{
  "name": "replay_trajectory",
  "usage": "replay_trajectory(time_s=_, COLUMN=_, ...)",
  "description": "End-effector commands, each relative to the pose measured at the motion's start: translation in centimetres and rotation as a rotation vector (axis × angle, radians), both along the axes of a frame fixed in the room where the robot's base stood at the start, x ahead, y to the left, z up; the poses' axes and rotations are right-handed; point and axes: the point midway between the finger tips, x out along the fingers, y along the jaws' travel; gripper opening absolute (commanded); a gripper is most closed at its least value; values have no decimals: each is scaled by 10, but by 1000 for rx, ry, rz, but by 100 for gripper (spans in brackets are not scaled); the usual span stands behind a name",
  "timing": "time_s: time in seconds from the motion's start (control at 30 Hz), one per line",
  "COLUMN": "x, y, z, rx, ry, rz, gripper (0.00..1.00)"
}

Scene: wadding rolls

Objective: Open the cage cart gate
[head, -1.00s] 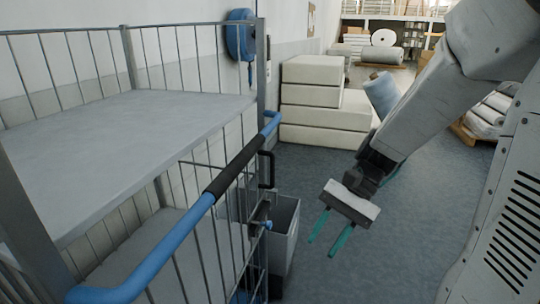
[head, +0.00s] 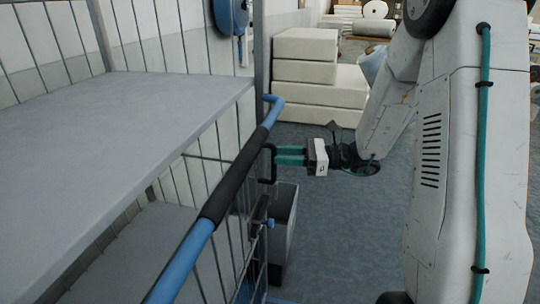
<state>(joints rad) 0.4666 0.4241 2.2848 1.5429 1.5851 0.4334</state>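The cage cart (head: 262,60) fills the left side, with a grey shelf and wire mesh. Its gate side carries a blue push bar with a black sleeve (head: 232,185). A black pull handle (head: 267,180) is fixed on the gate frame just beyond the bar. A metal latch with a blue knob (head: 270,223) is lower on the same side. My gripper (head: 278,155) points left with its teal fingers level and a gap between them. Its fingertips are at the black handle; whether they touch it or straddle it I cannot tell. Nothing shows held.
A grey bin (head: 284,215) stands on the floor behind the gate. Stacked white wadding blocks (head: 320,90) stand at the back. A blue hose reel (head: 230,14) hangs on the wall. Grey floor (head: 340,225) is open right of the bin.

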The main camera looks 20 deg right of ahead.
Motion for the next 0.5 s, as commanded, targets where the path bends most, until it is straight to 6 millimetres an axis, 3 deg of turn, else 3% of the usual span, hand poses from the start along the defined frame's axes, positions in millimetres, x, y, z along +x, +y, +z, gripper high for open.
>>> replay_trajectory(time_s=0.2, x=11, y=24, z=0, rx=-1, ry=0, rz=1, gripper=33)
replay_trajectory(time_s=0.5, x=13, y=30, z=0, rx=-1, ry=0, rz=1, gripper=33)
